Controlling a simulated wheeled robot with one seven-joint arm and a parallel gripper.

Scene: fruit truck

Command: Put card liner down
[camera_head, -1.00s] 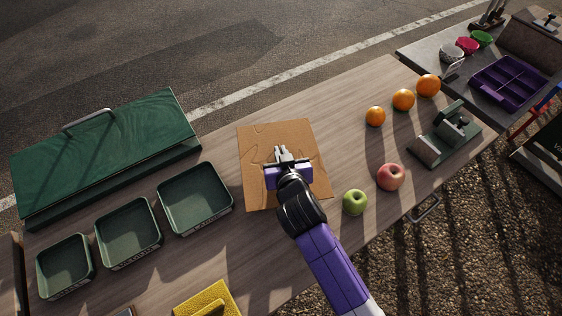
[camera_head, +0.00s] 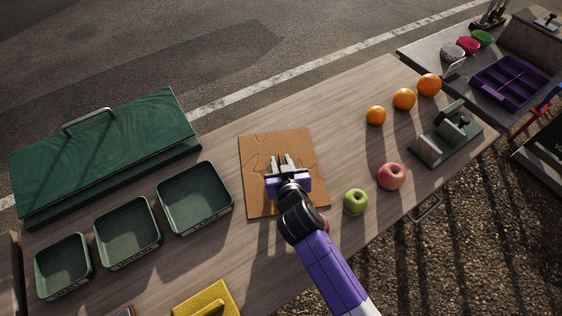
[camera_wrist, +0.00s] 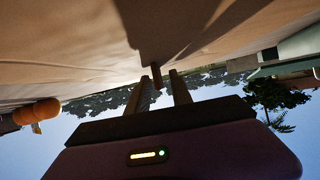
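The card liner (camera_head: 262,205) is a flat brown cardboard sheet with curved lines on it. It appears to lie flat on the wooden table, right of the green trays. My gripper (camera_head: 285,162) is over the middle of the liner, with its fingers spread. In the wrist view the two fingers (camera_wrist: 157,92) stand apart, and a small brown upright piece (camera_wrist: 155,74) shows between them with gaps on both sides. It seems to be part of the liner. My gripper and wrist hide part of the liner's middle.
Three green trays (camera_head: 232,200) and a green lidded box (camera_head: 108,140) stand left. A green apple (camera_head: 355,201), a red apple (camera_head: 391,177), several oranges (camera_head: 404,99) and a green device (camera_head: 432,151) stand right. A yellow item (camera_head: 207,297) lies at the front. Table behind the liner is clear.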

